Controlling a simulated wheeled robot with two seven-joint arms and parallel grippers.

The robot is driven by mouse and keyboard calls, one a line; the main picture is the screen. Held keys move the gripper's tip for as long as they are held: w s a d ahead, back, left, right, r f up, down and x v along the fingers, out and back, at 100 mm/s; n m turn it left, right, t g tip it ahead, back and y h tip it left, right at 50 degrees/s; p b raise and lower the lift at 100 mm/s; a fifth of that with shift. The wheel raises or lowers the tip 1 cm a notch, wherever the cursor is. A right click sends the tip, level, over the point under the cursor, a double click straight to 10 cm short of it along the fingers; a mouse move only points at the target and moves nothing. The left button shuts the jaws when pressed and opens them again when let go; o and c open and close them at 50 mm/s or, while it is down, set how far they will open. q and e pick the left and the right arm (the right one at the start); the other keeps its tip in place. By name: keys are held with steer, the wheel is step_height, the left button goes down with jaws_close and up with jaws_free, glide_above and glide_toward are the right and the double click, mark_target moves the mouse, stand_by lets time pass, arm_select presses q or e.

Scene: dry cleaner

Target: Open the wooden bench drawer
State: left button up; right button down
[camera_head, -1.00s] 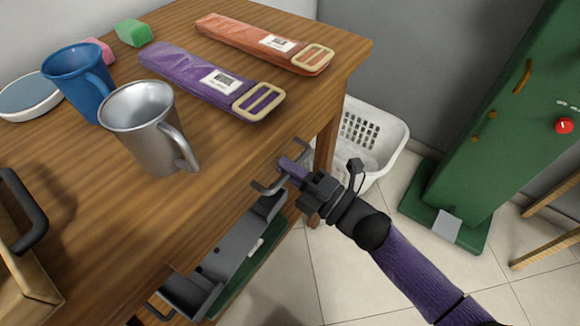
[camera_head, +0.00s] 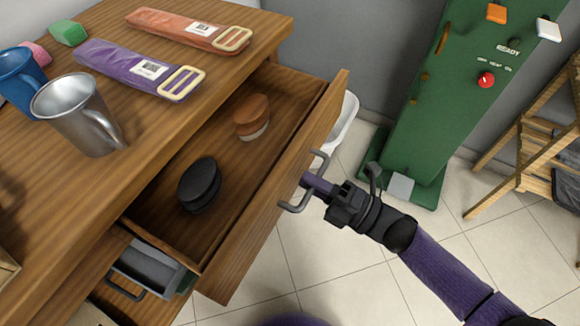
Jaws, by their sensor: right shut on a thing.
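The wooden bench drawer (camera_head: 283,190) is pulled out from under the bench top, and its inside shows. Inside it lie a black round object (camera_head: 199,184) near the front left and a brown round brush-like object (camera_head: 252,115) with a pale lower edge towards the back right. The drawer's grey metal handle (camera_head: 290,207) is on its front panel. My right gripper (camera_head: 315,187) is at the handle from the right, shut on it; its fingertips are partly hidden by the handle. My left gripper is not in view.
The wooden bench top (camera_head: 150,120) carries a silver mug (camera_head: 80,115), a blue mug (camera_head: 18,80), and purple (camera_head: 115,66) and orange (camera_head: 180,27) packets. A lower drawer (camera_head: 150,268) is partly open. A white basket (camera_head: 345,120) and green machine (camera_head: 430,100) stand behind on tiled floor.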

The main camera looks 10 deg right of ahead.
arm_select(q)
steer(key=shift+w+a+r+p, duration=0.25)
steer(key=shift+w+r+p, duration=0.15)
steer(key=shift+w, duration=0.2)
arm_select(e)
steer(key=r+v, duration=0.1)
steer(key=v, duration=0.5)
steer(key=shift+s+d, duration=0.3)
steer(key=shift+d, duration=0.05)
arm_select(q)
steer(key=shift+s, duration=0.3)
arm_select(e)
steer(key=c, duration=1)
jaws_free()
steer(key=o, duration=0.3)
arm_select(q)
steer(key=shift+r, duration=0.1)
